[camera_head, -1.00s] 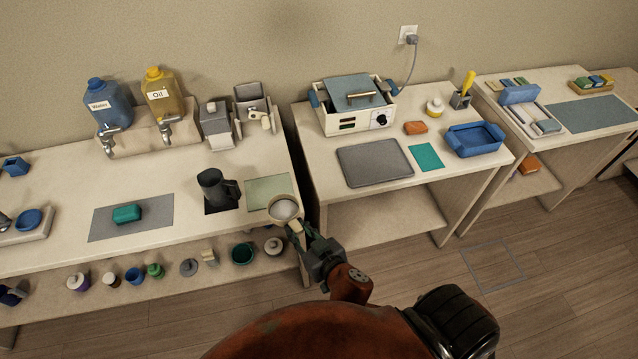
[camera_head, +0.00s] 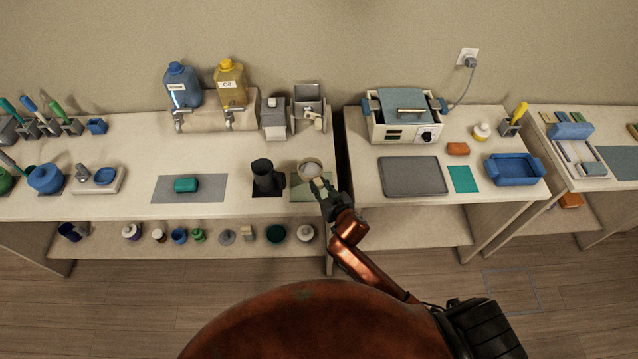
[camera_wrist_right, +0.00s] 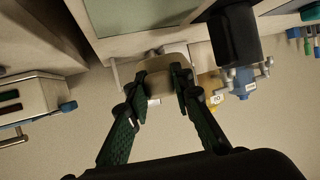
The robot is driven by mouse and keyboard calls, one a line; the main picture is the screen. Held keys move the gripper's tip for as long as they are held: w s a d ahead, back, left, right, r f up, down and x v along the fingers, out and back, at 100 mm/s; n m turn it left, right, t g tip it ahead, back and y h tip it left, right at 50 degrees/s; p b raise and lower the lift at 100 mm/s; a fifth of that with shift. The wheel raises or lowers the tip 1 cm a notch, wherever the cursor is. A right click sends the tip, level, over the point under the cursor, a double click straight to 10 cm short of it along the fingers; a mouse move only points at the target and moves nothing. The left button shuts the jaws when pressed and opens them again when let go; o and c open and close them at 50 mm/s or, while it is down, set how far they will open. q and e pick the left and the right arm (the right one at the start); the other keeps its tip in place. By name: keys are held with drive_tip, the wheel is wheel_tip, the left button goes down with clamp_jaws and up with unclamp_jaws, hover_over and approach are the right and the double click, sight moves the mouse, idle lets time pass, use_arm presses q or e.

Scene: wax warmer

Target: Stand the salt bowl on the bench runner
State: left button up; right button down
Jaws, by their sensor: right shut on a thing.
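The salt bowl (camera_head: 311,167) is a small pale round bowl with white contents and a light tab toward my gripper. My right gripper (camera_head: 321,186) is shut on the tab; in the right wrist view, its green fingers close on a beige piece (camera_wrist_right: 162,76). The bowl looks upright over the pale green mat (camera_head: 300,194) at the right end of the left bench. This mat may be the bench runner; it also shows in the wrist view (camera_wrist_right: 140,14). I cannot tell whether the bowl touches it. My left gripper is not in view.
A hopper device (camera_head: 308,105) stands behind. A gap separates this bench from the warmer bench (camera_head: 460,207).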

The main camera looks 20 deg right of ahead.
drive_tip(key=shift+r, duration=0.1)
drive_tip(key=shift+s+f+b, duration=0.1)
drive_tip(key=shift+f+b, duration=1.8)
drive_tip(key=shift+f, duration=1.05)
drive_tip(key=shift+r, duration=0.1)
drive_tip(key=shift+p, duration=0.3)
